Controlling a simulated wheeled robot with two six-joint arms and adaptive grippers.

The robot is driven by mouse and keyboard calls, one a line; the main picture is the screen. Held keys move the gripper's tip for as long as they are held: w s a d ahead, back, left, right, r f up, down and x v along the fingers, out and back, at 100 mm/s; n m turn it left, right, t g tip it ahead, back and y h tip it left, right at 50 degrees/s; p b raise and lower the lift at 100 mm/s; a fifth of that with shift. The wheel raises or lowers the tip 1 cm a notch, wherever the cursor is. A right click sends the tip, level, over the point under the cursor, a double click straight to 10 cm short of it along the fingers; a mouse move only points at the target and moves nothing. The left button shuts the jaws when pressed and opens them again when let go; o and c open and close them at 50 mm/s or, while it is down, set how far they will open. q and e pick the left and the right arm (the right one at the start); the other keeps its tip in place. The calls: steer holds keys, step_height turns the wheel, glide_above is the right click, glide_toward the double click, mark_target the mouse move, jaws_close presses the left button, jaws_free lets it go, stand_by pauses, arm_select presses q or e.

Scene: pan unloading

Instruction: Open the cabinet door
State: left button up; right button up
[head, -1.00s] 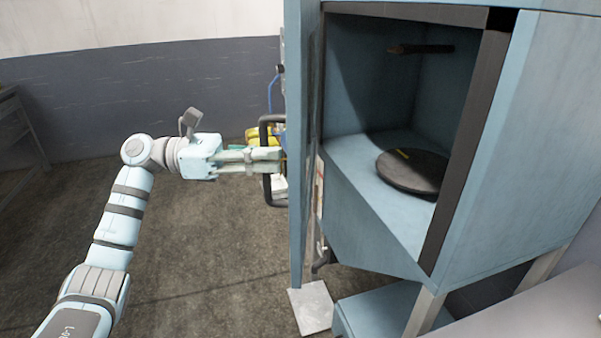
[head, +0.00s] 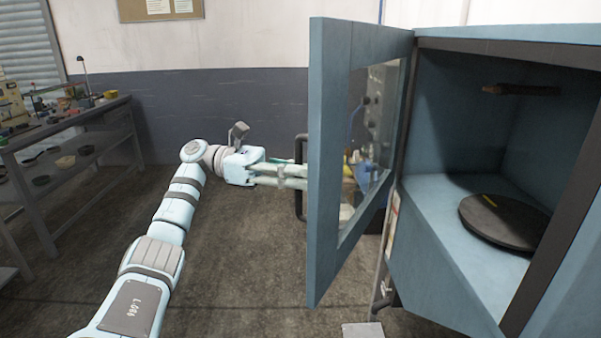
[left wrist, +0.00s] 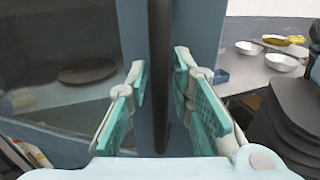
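The blue cabinet door (head: 328,160), with a window in it, stands swung wide open from the blue cabinet (head: 445,240). Its dark bar handle (head: 299,207) is on the far side, partly hidden by the door. My left gripper (head: 303,177) reaches that handle from the left. My right gripper is in no view.
The open cabinet holds a dark round plate (head: 503,222). A cluttered workbench (head: 85,125) stands at the left. The floor (head: 235,260) between bench and door is clear. The left wrist view shows metal bowls (left wrist: 281,62) on a surface.

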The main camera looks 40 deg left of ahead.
arm_select(q)
steer(key=shift+o, duration=0.4)
steer(key=shift+r, duration=0.1)
step_height(320, 180, up, 10)
steer(key=shift+f, duration=0.1)
